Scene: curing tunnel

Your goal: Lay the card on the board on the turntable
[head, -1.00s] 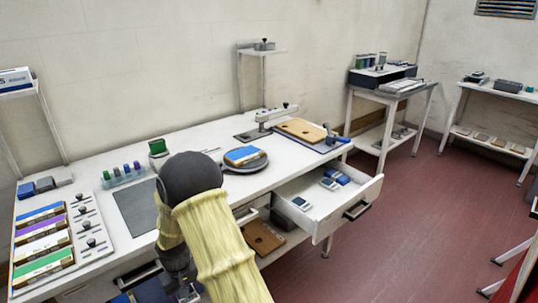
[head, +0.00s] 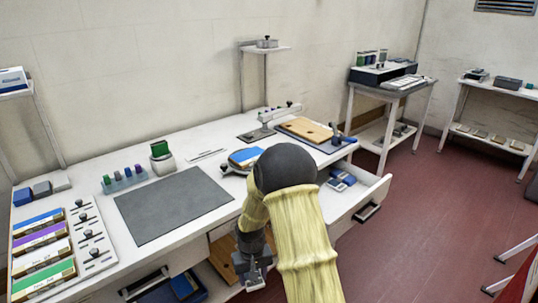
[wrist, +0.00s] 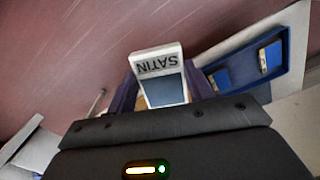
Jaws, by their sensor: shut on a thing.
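The card (wrist: 158,64) is white with the word SATIN and a blue-grey panel; in the wrist view it stands between my fingers. My gripper (wrist: 158,92) is shut on it. In the head view my gripper (head: 254,281) hangs low in front of the bench, apart from the turntable; the card is not clear there. The board (head: 245,156) has a blue top and a tan edge. It lies on the dark round turntable (head: 229,170) on the bench, and my arm hides their right part.
A grey mat (head: 172,205) lies on the bench left of the turntable. An open drawer (head: 376,190) with blue-and-white items juts from the bench's right front, partly behind my arm. Below the bench is a blue tray (wrist: 286,70). A wooden clipboard-like panel (head: 300,128) lies at the back right.

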